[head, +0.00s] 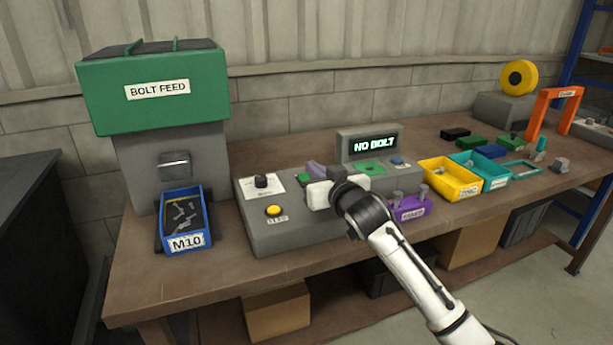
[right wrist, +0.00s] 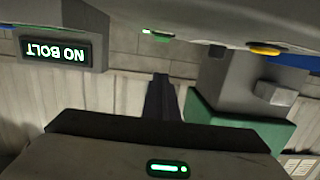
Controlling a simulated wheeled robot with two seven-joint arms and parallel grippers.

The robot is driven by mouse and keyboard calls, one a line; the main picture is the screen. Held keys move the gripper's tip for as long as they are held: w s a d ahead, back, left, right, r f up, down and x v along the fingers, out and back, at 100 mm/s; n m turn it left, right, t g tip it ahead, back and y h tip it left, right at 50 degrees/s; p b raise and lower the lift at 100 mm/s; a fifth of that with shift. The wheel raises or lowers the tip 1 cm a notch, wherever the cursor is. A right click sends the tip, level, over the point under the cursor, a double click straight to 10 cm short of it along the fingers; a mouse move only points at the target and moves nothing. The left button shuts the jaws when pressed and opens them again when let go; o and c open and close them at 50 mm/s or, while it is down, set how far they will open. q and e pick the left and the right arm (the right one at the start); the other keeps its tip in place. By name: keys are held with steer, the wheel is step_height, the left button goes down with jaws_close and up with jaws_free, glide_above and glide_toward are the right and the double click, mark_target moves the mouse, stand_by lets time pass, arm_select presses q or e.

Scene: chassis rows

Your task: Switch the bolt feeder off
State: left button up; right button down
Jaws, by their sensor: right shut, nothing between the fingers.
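The bolt feeder (head: 152,88) is a green hopper labelled BOLT FEED on a grey body at the left of the bench. It also shows upside down in the right wrist view (right wrist: 238,132). A grey control box (head: 285,237) beside it carries a black knob (head: 261,181) on a white plate and a yellow button (head: 274,211). The button also shows in the right wrist view (right wrist: 264,50). My right gripper (head: 325,177) is shut and empty above the box, right of the knob and apart from it. My left gripper is out of view.
A display (head: 372,145) reads NO BOLT. A blue M10 bin (head: 187,222) with bolts stands under the feeder chute (head: 175,165). Purple (head: 410,209), yellow (head: 450,181) and teal bins (head: 482,165) stand to the right. The bench's front left is clear.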

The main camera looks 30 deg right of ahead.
glide_above(306, 176)
steer(key=s+a, duration=0.2)
steer(key=s, duration=0.1)
steer(key=shift+w+d+f, duration=0.1)
steer(key=shift+d+f, duration=0.1)
step_height(306, 176, down, 3)
steer(key=shift+w+r, duration=0.1)
steer(key=shift+f, duration=0.65)
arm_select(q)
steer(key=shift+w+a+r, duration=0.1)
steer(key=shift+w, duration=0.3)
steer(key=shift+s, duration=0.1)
arm_select(e)
steer(key=shift+w+f, duration=0.1)
